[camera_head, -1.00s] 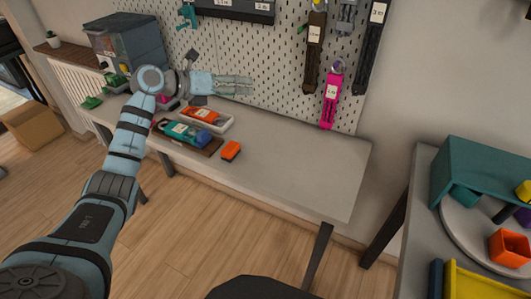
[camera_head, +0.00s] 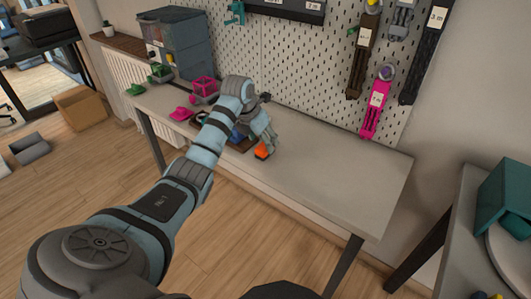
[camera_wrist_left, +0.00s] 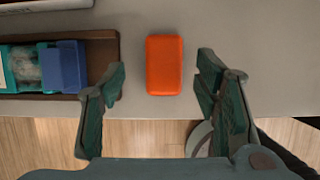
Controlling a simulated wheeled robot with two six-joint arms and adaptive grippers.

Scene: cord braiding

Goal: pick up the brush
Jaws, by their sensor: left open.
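An orange block-shaped piece (camera_head: 263,153) lies on the grey workbench (camera_head: 330,180) near its front edge. It may be the brush, but no bristles show. In the left wrist view the orange piece (camera_wrist_left: 165,65) lies between the fingertips of my left gripper (camera_wrist_left: 163,72), with a gap on both sides. My left gripper (camera_head: 266,141) is open and just above or around the piece; its exact height is hard to tell. My right gripper is not in view.
A brown tray (camera_wrist_left: 104,45) with teal and blue pieces lies close to the left of the orange piece. A pegboard (camera_head: 300,60) with hanging tools stands behind. The bench to the right is clear. Another table (camera_head: 462,220) stands at far right.

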